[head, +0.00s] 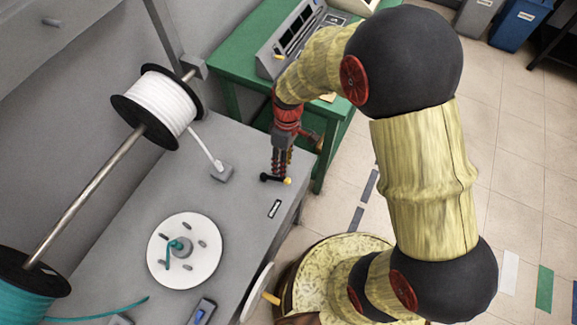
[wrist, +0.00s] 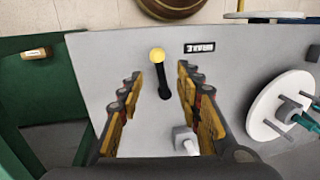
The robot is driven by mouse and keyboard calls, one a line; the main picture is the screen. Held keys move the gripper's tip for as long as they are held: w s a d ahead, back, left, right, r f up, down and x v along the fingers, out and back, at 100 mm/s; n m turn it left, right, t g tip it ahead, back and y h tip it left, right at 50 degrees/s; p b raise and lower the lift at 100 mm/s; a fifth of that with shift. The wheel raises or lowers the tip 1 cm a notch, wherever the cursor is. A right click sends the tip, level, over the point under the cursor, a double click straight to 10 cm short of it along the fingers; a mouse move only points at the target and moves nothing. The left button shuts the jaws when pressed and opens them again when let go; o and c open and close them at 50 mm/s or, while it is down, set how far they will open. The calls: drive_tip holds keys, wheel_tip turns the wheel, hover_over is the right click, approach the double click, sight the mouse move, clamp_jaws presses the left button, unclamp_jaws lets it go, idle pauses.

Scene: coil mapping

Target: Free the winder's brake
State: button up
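The brake lever is a short black bar with a yellow knob (wrist: 157,55) on the grey winder bench; it also shows in the head view (head: 274,179). A dark label reading BRAKE (wrist: 200,47) lies beside it, seen upside down in the wrist view. My gripper (wrist: 155,90) is open and points down over the lever. The lever's black bar lies between the two fingers in the wrist view, with a gap on both sides. The knob sits just beyond the fingertips. In the head view the fingers partly cover the lever, and I cannot tell their exact height above it.
A white winder disc (head: 204,250) with a teal wire end stands on the bench. A small grey block (head: 222,172) holds a white wire from the white spool (head: 160,107). A teal spool (head: 25,288) hangs nearer. A green table (head: 232,62) adjoins the bench.

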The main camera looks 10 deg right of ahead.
sight(275, 179)
drive_tip(key=shift+n, duration=0.8)
drive_tip(key=b+x, duration=0.1)
drive_tip(key=x, duration=0.6)
drive_tip(key=shift+w+a+f+b, duration=0.1)
drive_tip(key=shift+a+f+b, duration=0.05)
drive_tip(key=shift+f+b, duration=0.2)
drive_tip(key=c, duration=0.4)
clamp_jaws()
